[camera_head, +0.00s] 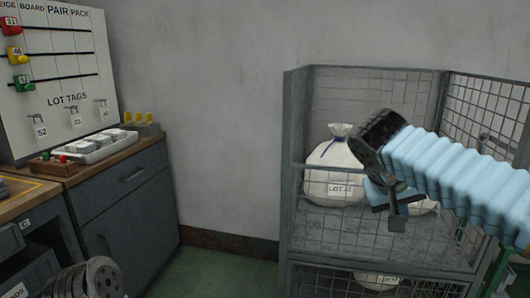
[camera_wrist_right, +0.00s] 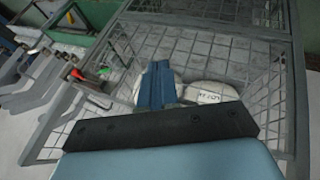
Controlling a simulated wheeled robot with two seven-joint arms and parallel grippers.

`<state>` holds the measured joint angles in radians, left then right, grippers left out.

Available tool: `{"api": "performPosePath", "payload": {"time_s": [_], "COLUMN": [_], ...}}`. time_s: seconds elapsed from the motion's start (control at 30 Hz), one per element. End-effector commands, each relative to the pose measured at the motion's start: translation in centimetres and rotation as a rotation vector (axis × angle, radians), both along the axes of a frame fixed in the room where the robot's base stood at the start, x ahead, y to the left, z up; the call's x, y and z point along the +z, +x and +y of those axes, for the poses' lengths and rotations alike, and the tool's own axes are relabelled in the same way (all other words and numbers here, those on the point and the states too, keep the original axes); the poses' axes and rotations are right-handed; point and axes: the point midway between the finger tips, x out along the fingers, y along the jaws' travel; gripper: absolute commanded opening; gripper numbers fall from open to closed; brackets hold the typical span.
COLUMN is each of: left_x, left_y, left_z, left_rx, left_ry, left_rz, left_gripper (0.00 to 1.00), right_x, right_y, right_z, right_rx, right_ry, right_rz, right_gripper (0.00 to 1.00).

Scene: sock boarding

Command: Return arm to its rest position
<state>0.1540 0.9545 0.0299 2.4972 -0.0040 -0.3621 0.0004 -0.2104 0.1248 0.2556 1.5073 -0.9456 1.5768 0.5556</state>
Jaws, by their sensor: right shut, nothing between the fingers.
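My right arm, in a light blue ribbed sleeve, comes in from the right in the head view, in front of a wire mesh cage (camera_head: 315,265). My right gripper (camera_head: 396,222) points downward in front of the cage and is shut with nothing in it. In the right wrist view the gripper (camera_wrist_right: 157,88) shows as blue fingers closed together above the cage. My left gripper is out of view. A grey round part of my own body shows at the bottom left of the head view.
A tied white lot bag (camera_head: 332,175) sits in the cage, with another white bag (camera_head: 378,281) lower down. At left, a blue-grey cabinet (camera_head: 128,215) carries a white tray (camera_head: 88,155) and yellow-topped items (camera_head: 140,119). Green floor lies between cabinet and cage.

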Motion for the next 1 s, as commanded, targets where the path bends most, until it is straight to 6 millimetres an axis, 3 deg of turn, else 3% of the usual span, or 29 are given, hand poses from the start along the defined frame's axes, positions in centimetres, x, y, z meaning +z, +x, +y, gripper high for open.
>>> {"api": "performPosePath", "payload": {"time_s": [0.27, 0.37, 0.47, 0.57, 0.67, 0.7, 0.8, 0.9, 1.0], "left_x": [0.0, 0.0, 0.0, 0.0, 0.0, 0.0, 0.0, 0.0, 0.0], "left_y": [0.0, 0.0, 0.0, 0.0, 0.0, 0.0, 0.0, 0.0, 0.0], "left_z": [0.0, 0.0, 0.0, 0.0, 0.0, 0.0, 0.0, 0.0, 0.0], "left_rx": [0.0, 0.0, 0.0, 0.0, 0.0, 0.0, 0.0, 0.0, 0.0], "left_ry": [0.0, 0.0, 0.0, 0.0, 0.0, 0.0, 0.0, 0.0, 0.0], "left_rz": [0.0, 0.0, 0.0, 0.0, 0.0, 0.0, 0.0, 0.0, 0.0], "left_gripper": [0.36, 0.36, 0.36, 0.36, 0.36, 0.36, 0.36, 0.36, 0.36], "right_x": [-9.9, -15.4, -23.0, -31.3, -39.1, -42.0, -48.3, -52.5, -54.7], "right_y": [3.4, 4.2, 4.1, 2.3, -1.1, -2.8, -7.7, -12.3, -15.5], "right_z": [3.8, 5.9, 8.6, 11.6, 14.3, 15.2, 16.7, 16.9, 16.4], "right_rx": [0.181, 0.263, 0.347, 0.405, 0.41, 0.394, 0.309, 0.201, 0.117], "right_ry": [0.096, 0.169, 0.286, 0.443, 0.614, 0.681, 0.817, 0.88, 0.885], "right_rz": [0.121, 0.18, 0.255, 0.319, 0.358, 0.364, 0.357, 0.332, 0.309], "right_gripper": [0.0, 0.0, 0.0, 0.0, 0.0, 0.0, 0.0, 0.0, 0.0]}}
